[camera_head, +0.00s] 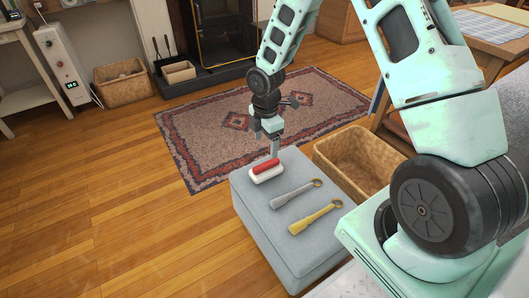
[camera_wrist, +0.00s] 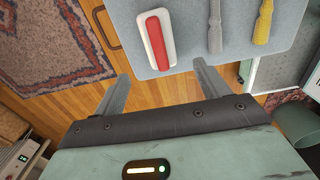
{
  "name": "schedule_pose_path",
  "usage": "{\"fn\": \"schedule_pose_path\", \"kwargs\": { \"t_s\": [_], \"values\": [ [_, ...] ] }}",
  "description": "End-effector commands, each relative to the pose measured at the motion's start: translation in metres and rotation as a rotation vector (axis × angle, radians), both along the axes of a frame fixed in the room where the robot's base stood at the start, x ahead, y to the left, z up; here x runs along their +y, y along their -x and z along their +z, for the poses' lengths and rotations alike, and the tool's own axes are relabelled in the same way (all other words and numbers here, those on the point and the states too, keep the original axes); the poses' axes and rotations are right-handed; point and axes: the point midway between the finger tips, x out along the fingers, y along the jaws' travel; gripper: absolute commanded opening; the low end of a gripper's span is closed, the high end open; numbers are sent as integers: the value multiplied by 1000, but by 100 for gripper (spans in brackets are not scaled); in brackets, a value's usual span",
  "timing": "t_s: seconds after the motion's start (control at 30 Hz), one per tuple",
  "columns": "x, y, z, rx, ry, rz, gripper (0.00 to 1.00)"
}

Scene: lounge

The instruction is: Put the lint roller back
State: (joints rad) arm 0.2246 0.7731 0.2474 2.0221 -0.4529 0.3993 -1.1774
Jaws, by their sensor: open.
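A blue-grey ottoman (camera_head: 258,212) carries three small objects. A white, rounded oblong piece with a red bar (camera_head: 266,172) lies near its far edge and also shows in the wrist view (camera_wrist: 157,40). Beside it lie a grey tool (camera_head: 296,194) and a yellow tool (camera_head: 315,218), each with a ring end. I cannot tell surely which is the lint roller. My gripper (camera_head: 270,138) is open and empty above the ottoman's far edge, close to the red-and-white piece. In the wrist view my gripper's fingers (camera_wrist: 160,72) are spread, with that piece beyond the gap.
An empty woven basket (camera_head: 340,163) stands right of the ottoman. Another basket (camera_head: 123,83) is by the wall, beside a white heater (camera_head: 62,62). A patterned rug (camera_head: 200,135) lies behind the ottoman. The wooden floor on the left is clear.

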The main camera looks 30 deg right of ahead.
Motion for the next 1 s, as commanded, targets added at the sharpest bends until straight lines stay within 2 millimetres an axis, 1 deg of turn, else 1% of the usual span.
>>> {"fn": "schedule_pose_path", "kwargs": {
  "t_s": [0.07, 0.13, 0.17, 0.2, 0.23, 0.27, 0.3, 0.37, 0.4, 0.47, 0.5, 0.6, 0.7, 0.73, 0.83, 0.9, 1.0],
  "values": [
    [17, 4, 17, -6, -1, -26, 74],
    [41, 14, 39, -10, -3, -84, 74],
    [53, 21, 50, -12, -5, -116, 74],
    [71, 32, 67, -14, -7, -165, 74],
    [85, 42, 79, -15, -10, -205, 74],
    [99, 54, 91, -15, -12, -247, 74],
    [115, 71, 106, -14, -15, -304, 74],
    [138, 98, 127, -12, -20, -389, 74],
    [151, 118, 140, -11, -24, -446, 74],
    [166, 149, 156, -6, -28, -530, 74],
    [175, 169, 165, -3, -32, -583, 74],
    [188, 214, 182, 4, -39, -704, 74],
    [192, 247, 191, 12, -43, -796, 74],
    [193, 255, 193, 15, -44, -817, 74],
    [194, 271, 196, 20, -46, -866, 74],
    [194, 275, 197, 22, -46, -881, 74],
    [194, 276, 197, 23, -46, -888, 74]
  ]
}}
